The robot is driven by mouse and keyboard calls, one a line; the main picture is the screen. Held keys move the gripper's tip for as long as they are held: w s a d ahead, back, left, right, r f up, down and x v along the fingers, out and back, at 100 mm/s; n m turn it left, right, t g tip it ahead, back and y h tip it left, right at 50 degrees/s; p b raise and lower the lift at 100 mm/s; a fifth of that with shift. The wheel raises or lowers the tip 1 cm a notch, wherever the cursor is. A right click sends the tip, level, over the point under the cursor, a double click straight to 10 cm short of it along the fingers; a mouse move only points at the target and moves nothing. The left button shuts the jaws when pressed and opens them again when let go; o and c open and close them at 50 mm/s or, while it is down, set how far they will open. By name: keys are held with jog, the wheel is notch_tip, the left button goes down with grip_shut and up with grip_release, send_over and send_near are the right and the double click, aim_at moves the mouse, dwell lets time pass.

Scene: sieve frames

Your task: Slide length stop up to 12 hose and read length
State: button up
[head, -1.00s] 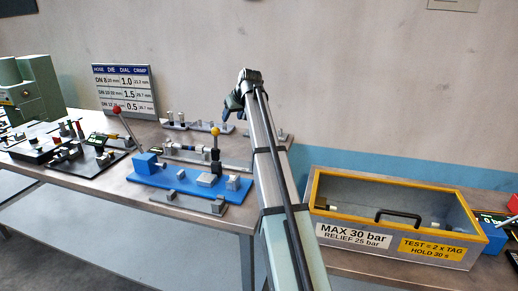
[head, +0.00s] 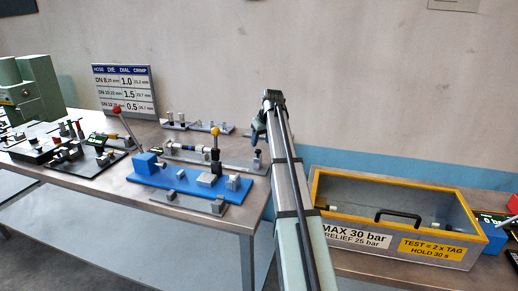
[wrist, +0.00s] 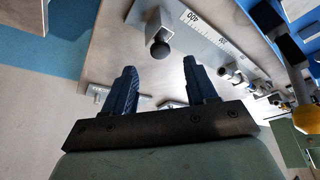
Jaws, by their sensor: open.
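The length gauge is a grey rail with a printed scale, showing "400" in the wrist view (wrist: 212,30); in the head view (head: 232,163) it lies behind the blue fixture. The length stop, a block with a dark round knob (wrist: 159,49), sits near the rail's outer end; it also shows in the head view (head: 257,157). A dark hose with metal ends (head: 190,149) lies toward the rail's left part, apart from the stop. My gripper (wrist: 160,74) is open and empty, with the knob ahead of and between its blue fingers. In the head view my gripper (head: 258,130) is above the stop.
A yellow-rimmed test box (head: 312,190) stands to the right. A hose table sign (head: 125,90) stands at the back.

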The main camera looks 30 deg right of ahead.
aim_at(258, 150)
jog(key=shift+x, duration=2.6)
jog(key=shift+c, duration=0.4)
jog(key=c, duration=0.7)
jog(key=w+a, duration=0.8)
jog(key=shift+w+a, duration=0.35)
jog(key=shift+w, duration=0.05)
jog(key=o, duration=0.8)
jog(key=shift+r, duration=0.1)
